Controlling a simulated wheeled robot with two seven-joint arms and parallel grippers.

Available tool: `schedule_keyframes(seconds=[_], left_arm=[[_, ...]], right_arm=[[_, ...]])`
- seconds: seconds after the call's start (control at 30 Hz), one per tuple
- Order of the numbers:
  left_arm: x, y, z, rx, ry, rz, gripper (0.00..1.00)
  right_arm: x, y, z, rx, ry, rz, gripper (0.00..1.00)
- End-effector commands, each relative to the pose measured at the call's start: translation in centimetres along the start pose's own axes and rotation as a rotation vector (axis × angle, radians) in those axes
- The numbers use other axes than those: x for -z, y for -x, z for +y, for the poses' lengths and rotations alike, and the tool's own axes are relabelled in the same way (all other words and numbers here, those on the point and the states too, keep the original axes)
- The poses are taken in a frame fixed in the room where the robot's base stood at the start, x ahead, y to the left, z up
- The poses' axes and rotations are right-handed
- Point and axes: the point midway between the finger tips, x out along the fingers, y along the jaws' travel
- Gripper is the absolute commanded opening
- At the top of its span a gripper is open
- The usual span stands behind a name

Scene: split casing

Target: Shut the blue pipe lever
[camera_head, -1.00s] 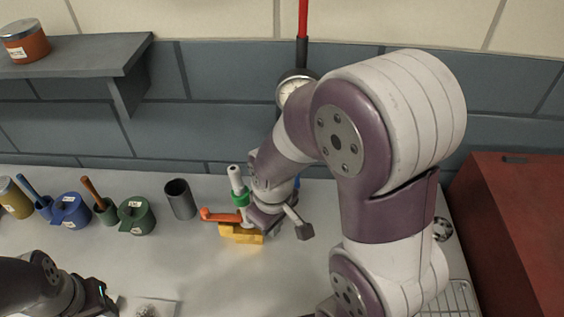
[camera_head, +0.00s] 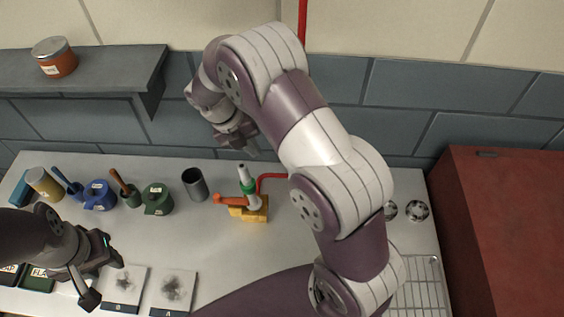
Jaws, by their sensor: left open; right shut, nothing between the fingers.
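I cannot make out a blue pipe lever; my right arm covers much of the wall and pipe area. A red pipe (camera_head: 302,22) runs down the wall at the top and goes behind that arm. A small fitting with an orange lever (camera_head: 231,200), a green band and a yellow base (camera_head: 251,213) stands on the bench. A red tube (camera_head: 272,177) shows just right of it. My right gripper (camera_head: 246,146) is shut and empty, apart from and above the fitting in the picture. My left gripper (camera_head: 105,280) is open and empty over the bench at lower left.
A grey cup (camera_head: 195,185), a green mug (camera_head: 158,199), a blue mug (camera_head: 100,196) and a tan can (camera_head: 44,183) line the bench's back left. A shelf (camera_head: 90,75) juts out above. A red cabinet (camera_head: 505,230) and a wire rack (camera_head: 424,283) are at the right.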

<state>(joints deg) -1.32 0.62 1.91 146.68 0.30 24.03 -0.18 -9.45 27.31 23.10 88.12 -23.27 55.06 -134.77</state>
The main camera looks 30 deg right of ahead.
Motion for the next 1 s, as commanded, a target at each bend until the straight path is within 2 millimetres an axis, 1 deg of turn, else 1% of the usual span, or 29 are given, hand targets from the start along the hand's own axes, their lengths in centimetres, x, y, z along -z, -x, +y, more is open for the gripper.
schedule_keyframes(seconds=[0.07,0.13,0.23,0.27,0.3,0.57,0.63,0.7,0.8,1.0], left_arm=[[0.0,-0.2,0.0,0.0,0.0,0.0,0.43],[-0.1,-0.5,0.0,0.0,0.0,0.0,0.43],[-0.1,-1.2,0.0,0.0,0.0,0.0,0.43],[-0.1,-0.5,0.0,0.0,0.0,-0.001,0.43],[0.0,0.0,0.0,0.0,0.0,0.0,0.43],[0.2,1.6,0.0,0.0,0.0,0.0,0.43],[0.3,2.5,0.0,0.0,0.0,0.0,0.43],[0.4,3.0,0.0,0.0,0.0,0.0,0.43],[0.4,3.4,0.0,0.0,0.0,0.0,0.43],[0.4,3.6,0.0,0.0,0.0,0.0,0.43]], right_arm=[[0.0,-0.4,0.0,0.0,-0.001,0.001,0.0],[0.0,-1.2,0.0,0.0,-0.002,0.002,0.0],[0.0,-3.0,0.1,-0.001,-0.003,0.002,0.0],[0.1,-3.1,-0.1,0.001,-0.002,0.004,0.0],[0.1,-3.9,-0.2,0.002,-0.001,0.005,0.0],[0.1,-9.5,-0.2,0.0,-0.003,0.004,0.0],[0.0,-9.9,-1.2,-0.001,-0.006,0.003,0.0],[0.1,-10.3,-2.2,-0.002,-0.005,0.003,0.0],[0.0,-10.9,-3.1,-0.002,-0.004,0.001,0.0],[0.1,-11.5,-3.8,-0.002,-0.003,0.0,0.0]])
